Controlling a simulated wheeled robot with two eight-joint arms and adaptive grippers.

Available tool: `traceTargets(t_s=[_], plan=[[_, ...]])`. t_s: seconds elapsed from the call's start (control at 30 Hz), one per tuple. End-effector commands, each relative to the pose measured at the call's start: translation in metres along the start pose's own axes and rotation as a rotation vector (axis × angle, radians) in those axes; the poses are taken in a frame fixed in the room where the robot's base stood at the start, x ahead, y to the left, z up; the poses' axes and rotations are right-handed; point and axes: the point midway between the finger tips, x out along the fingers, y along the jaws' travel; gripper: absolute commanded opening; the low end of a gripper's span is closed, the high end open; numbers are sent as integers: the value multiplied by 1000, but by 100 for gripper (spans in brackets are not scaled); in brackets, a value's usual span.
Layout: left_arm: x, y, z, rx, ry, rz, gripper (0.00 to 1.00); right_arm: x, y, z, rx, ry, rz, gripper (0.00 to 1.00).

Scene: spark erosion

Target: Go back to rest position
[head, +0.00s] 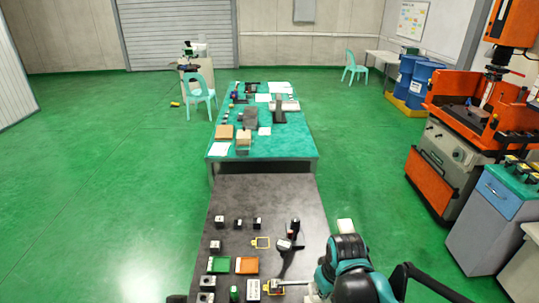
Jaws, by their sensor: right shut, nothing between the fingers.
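My right arm comes in from the bottom right, over the near end of the dark table (232,190). My left gripper is not in view.
A teal-topped table (290,148) adjoins behind. An orange machine (433,180) stands right.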

Motion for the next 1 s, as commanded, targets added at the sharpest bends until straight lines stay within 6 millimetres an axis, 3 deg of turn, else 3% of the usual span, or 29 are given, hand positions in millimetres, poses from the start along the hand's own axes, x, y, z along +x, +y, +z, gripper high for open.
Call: traceTargets(t_s=[0.03,0.1,0.5,0.7,1.0], plan=[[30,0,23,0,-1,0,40,27,-2,16,30,31,10,0],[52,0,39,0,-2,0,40,41,-3,29,74,77,24,0],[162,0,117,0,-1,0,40,134,-10,98,304,336,80,0],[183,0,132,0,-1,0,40,154,-11,112,361,405,89,0],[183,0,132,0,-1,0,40,153,-11,113,371,417,90,0]])
